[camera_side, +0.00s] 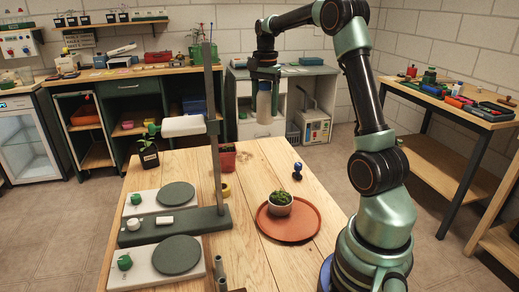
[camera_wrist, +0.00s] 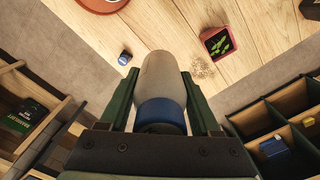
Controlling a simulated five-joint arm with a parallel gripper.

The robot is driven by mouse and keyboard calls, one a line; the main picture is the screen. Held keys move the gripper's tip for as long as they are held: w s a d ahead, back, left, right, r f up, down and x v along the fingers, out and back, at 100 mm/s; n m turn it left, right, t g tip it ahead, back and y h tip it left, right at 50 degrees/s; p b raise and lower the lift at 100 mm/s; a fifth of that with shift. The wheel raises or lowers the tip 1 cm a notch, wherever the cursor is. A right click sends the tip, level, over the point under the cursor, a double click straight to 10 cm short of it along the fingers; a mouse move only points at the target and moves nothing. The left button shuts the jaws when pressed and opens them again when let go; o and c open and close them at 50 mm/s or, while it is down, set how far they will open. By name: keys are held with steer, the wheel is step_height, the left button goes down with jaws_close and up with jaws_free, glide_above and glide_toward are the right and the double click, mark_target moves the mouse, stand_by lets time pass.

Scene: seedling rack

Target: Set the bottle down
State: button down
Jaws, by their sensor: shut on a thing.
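My gripper (camera_side: 265,78) is at the far end of the wooden table and points down. It is shut on the bottle (camera_side: 264,106), which hangs upright below it, with visible space between its base and the tabletop. In the wrist view the bottle (camera_wrist: 160,76) is a pale grey-beige body with a blue band (camera_wrist: 160,112) close to the palm. One finger lies on each side of it. The wooden table (camera_side: 262,165) lies below; I cannot tell whether the bottle is over its far edge or just past it.
On the table are a terracotta tray (camera_side: 268,227) with a potted succulent (camera_side: 280,203), a small blue-knobbed object (camera_side: 297,171), a red pot (camera_side: 227,160) with a seedling, and a grey post stand (camera_side: 217,165). White-and-green plates fill the left side. Bare wood lies around the blue-knobbed object.

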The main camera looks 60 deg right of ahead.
steer(key=a+f, duration=0.1)
steer(key=f, duration=0.5)
steer(key=s+a+f, duration=0.1)
steer(key=f, duration=0.6)
steer(key=a+f, duration=0.1)
steer(key=f, duration=0.6)
steer(key=shift+s+f, duration=0.15)
steer(key=shift+f, duration=0.05)
steer(key=shift+f, duration=0.2)
steer(key=shift+c, duration=0.5)
jaws_free()
steer(key=shift+r, duration=0.1)
step_height(320, 180, up, 12)
steer(key=shift+r, duration=0.15)
